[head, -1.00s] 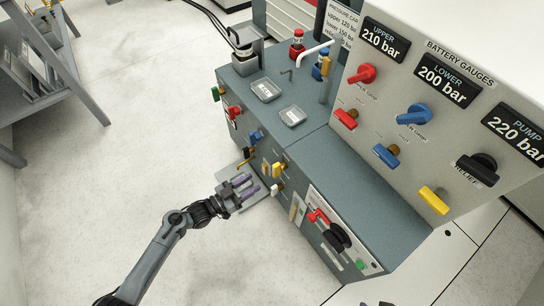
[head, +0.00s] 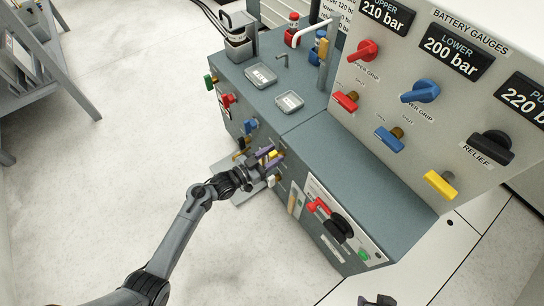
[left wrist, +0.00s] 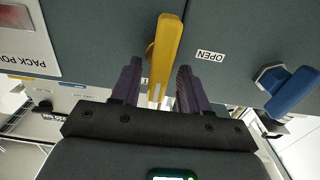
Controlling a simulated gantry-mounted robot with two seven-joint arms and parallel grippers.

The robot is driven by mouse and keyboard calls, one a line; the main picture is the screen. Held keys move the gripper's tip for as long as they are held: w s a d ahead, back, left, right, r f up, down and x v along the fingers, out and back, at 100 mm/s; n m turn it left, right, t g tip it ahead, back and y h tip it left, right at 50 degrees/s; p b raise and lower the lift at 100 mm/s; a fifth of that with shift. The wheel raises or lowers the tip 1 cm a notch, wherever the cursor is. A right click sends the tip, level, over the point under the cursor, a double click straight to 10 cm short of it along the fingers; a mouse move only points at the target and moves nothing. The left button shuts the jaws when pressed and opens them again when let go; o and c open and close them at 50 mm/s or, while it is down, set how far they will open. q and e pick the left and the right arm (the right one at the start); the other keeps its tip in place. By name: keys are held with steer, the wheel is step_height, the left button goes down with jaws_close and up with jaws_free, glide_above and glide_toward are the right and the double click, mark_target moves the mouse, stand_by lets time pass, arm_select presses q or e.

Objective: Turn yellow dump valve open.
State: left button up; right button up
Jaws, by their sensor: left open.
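A yellow valve handle (head: 272,155) is on the front face of the grey-green cabinet. My left gripper (head: 269,158) is at this handle, its purple fingers open. In the left wrist view the yellow handle (left wrist: 164,55) stands between the two apart fingers (left wrist: 157,90), with a gap seen on each side. The word OPEN is printed on the panel to the right of the handle. A dark piece at the bottom edge of the head view seems to be my right gripper (head: 377,300); its fingers cannot be made out.
A blue handle (left wrist: 291,91) is right of the yellow one in the left wrist view. Another yellow handle (head: 440,184) is on the gauge panel.

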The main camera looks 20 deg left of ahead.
arm_select(q)
steer(key=shift+d, duration=0.15)
steer(key=shift+c, duration=1.2)
jaws_close()
